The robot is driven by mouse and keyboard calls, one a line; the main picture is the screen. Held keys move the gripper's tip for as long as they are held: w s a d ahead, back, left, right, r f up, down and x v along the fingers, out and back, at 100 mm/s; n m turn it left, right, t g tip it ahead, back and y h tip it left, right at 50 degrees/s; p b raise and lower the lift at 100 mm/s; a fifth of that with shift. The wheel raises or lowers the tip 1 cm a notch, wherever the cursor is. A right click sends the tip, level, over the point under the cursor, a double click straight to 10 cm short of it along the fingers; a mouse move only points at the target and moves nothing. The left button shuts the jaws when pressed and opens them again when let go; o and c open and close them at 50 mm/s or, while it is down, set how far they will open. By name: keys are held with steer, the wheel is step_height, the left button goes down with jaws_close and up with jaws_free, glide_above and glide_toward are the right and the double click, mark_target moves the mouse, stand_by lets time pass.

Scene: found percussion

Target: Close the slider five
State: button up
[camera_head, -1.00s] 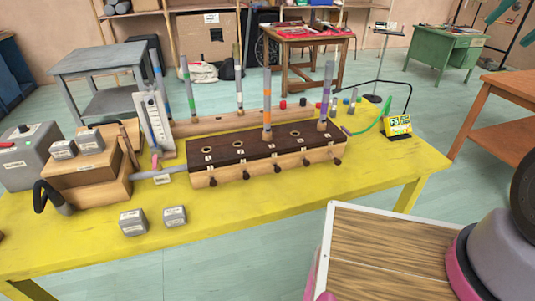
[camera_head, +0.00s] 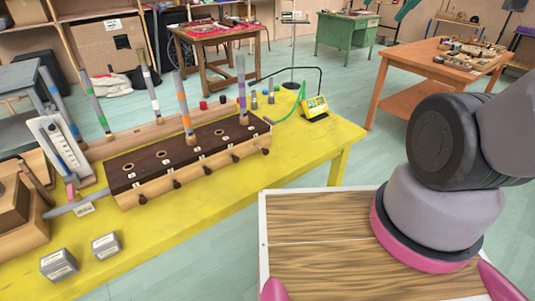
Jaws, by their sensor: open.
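A long wooden chest (camera_head: 190,184) with a dark top stands on the yellow table. Several dark slider knobs stick out in a row along its front. By the numbering from the left, slider five (camera_head: 266,151) is the rightmost knob; it seems to stick out a little farther than the others. A pipe with purple bands (camera_head: 241,88) stands upright behind it at the chest's right end. A pipe with orange bands (camera_head: 183,105) stands near the middle. My gripper is out of view; only part of my arm shows at the right, away from the chest.
The yellow table (camera_head: 315,141) is clear in front of the chest's right end. Two grey blocks (camera_head: 106,244) lie at front left. An orange-brown table (camera_head: 420,75) stands behind right.

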steer(key=c, duration=0.5)
steer(key=w, duration=0.1)
steer(key=w+d+f+n, duration=0.1)
steer(key=shift+w+d+f+h, duration=0.1)
steer(key=shift+w+f+h, duration=0.15)
steer(key=shift+w+h, duration=0.1)
jaws_close()
steer(key=w+d+f+n+h, duration=0.1)
steer(key=w+f+n, duration=1.2)
steer(key=w+f, duration=0.4)
steer(key=n+g+y, duration=0.5)
steer(key=n+y, duration=0.2)
steer(key=n, duration=0.6)
glide_toward(265, 151)
steer(key=s+d, duration=0.4)
steer(key=s, duration=0.2)
steer(key=x, duration=0.5)
steer(key=w+x, duration=0.1)
steer(key=x, duration=0.2)
steer(key=shift+a+f, duration=0.1)
steer(key=shift+f, duration=0.1)
steer(key=w, duration=0.1)
steer(key=w+a, duration=0.1)
steer(key=w, duration=0.1)
steer(key=shift+a+f, duration=0.1)
steer(key=shift+a, duration=0.25)
steer(key=shift+w+a, duration=0.2)
steer(key=shift+w, duration=0.15)
